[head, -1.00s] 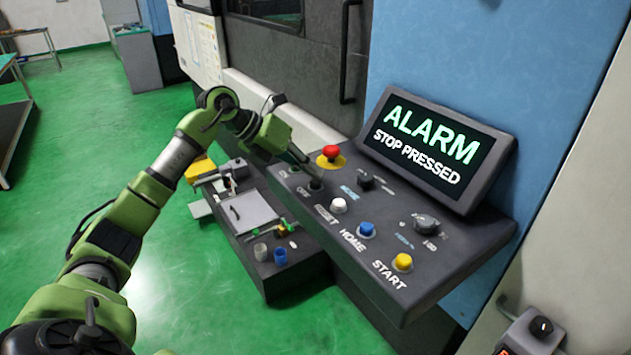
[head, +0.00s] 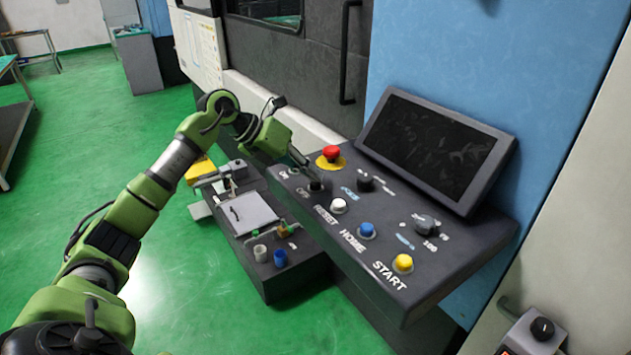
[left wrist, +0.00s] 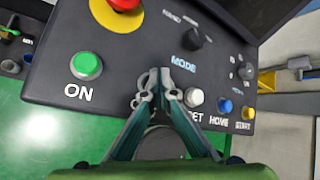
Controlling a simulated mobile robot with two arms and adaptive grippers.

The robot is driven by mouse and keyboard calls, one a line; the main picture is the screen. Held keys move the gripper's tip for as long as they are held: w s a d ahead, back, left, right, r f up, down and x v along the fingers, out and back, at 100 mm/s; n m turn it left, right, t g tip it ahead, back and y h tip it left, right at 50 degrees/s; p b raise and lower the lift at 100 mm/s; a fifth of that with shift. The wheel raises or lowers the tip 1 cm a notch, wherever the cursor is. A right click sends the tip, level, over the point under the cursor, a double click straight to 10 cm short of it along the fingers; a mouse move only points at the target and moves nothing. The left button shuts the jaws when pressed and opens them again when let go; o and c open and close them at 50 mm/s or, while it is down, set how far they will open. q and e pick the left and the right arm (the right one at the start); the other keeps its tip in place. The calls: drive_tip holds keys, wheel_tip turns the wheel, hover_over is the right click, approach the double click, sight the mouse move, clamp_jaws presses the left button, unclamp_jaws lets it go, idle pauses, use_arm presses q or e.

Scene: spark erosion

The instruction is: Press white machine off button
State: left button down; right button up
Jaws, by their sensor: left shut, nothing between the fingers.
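The control panel (head: 340,240) of the machine slopes out below a dark screen (head: 430,148). The black OFF button (head: 316,186) sits on its left part, beside the OFF label. My left gripper (head: 306,166) is shut and empty, its fingertips pointing down at the OFF button. I cannot tell whether they touch it. In the left wrist view the closed fingertips (left wrist: 160,78) lie between the green ON button (left wrist: 86,66) and the white RESET button (left wrist: 194,97), and the OFF button is hidden behind them. My right gripper is out of view.
A red emergency stop (head: 331,155) on a yellow base stands close to the left gripper. The blue HOME button (head: 367,229), yellow START button (head: 402,263) and black knobs are farther right. A low bench with a grey plate (head: 248,214) lies left of the panel.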

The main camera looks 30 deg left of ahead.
sight(312, 183)
use_arm(q)
drive_tip(key=shift+r+p, duration=0.5)
drive_tip(key=shift+r, duration=0.25)
wheel_tip(312, 183, up, 5)
drive_tip(key=p, duration=0.4)
drive_tip(key=shift+r, duration=0.1)
idle(0.7)
